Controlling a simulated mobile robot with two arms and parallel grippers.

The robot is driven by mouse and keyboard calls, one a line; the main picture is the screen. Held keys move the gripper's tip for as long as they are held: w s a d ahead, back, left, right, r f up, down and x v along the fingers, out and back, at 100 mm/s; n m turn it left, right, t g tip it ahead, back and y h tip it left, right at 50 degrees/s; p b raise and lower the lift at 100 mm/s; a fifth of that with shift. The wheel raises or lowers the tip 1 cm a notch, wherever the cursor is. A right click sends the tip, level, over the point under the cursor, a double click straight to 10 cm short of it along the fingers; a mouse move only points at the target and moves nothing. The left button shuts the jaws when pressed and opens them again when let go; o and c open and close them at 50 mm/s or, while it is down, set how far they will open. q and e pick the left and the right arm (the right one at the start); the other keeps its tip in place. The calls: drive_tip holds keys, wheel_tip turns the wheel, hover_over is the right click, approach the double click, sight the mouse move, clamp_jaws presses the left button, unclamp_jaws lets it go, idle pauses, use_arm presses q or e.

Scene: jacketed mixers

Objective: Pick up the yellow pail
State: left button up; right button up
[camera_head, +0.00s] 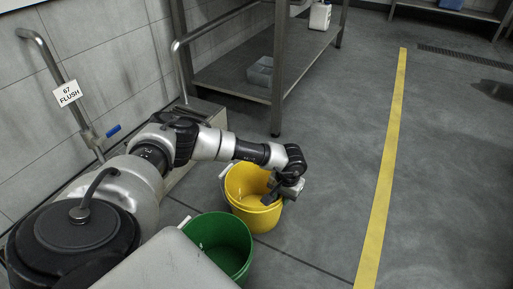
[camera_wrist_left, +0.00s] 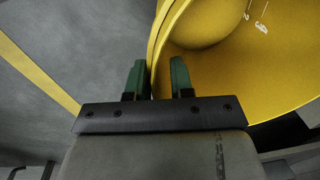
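The yellow pail (camera_head: 243,181) stands upright on the grey floor in the head view, just beyond the green pail. My left gripper (camera_head: 279,195) is at its right-hand rim and hides part of it. In the left wrist view the yellow pail (camera_wrist_left: 240,70) fills the upper right, and I see into it. My left gripper's two green fingers (camera_wrist_left: 158,80) stand either side of the pail's wall, one outside and one inside. They are apart, with some gap beside the inner finger; the outer finger is close to the wall, contact unclear. My right gripper is not in view.
A green pail (camera_head: 221,243) stands close in front of the yellow one, below my left arm. A steel table (camera_head: 255,92) with a lower shelf stands behind. A pipe with a blue-handled valve (camera_head: 113,131) runs along the left wall. The floor to the right is clear, crossed by a yellow line (camera_head: 384,180).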

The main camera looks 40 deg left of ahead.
use_arm(q)
clamp_jaws()
idle(1.2)
